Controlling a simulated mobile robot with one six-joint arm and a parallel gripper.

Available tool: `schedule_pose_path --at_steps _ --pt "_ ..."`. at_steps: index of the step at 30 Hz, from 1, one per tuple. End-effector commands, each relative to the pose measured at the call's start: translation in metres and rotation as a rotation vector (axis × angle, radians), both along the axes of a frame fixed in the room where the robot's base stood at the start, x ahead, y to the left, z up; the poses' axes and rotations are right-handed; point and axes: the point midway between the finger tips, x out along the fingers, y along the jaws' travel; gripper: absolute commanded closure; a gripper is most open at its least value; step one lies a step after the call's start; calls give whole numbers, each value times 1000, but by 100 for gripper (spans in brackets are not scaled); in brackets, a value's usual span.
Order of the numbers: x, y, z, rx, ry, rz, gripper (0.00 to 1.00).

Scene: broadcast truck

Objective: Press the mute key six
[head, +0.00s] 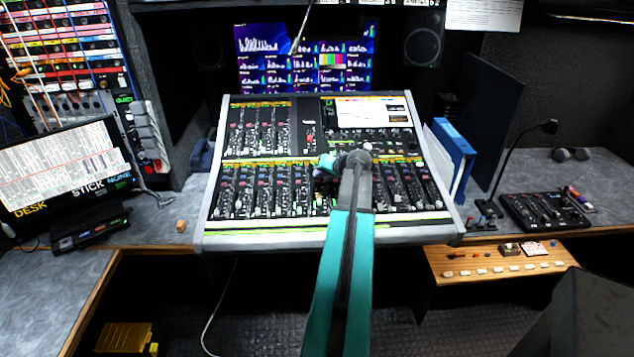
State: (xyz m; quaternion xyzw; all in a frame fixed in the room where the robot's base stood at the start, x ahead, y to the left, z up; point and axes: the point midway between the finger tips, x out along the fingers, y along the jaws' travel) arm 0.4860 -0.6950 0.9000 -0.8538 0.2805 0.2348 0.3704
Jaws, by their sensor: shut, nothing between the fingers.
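The mixing console (218,220) fills the middle of the head view, with rows of faders, small coloured keys and a lit screen (370,112). My arm reaches up over it from the bottom. My gripper (321,168) is small in the picture, over the middle of the console, and looks shut with nothing in it. I cannot tell whether it touches the panel. A separate wooden panel (500,262) at the lower right carries a row of pale keys (482,271). Labels are too small to read, so I cannot tell which key is mute key six.
A small black control panel (543,212) and a gooseneck lamp (510,160) stand right of the console. Blue and white binders (453,155) stand at its right edge. A tilted monitor (65,165) and a small tan block (181,226) are on the left desk.

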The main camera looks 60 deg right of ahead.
Motion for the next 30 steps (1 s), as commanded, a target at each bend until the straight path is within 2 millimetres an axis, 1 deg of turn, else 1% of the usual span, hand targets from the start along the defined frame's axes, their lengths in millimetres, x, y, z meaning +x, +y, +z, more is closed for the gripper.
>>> schedule_pose_path --at_steps 10,21,30 --pt "0 0 0 0 0 0 100" --pt "1 -1 -9 0 0 0 100" --pt "2 -1 -9 0 0 0 100"
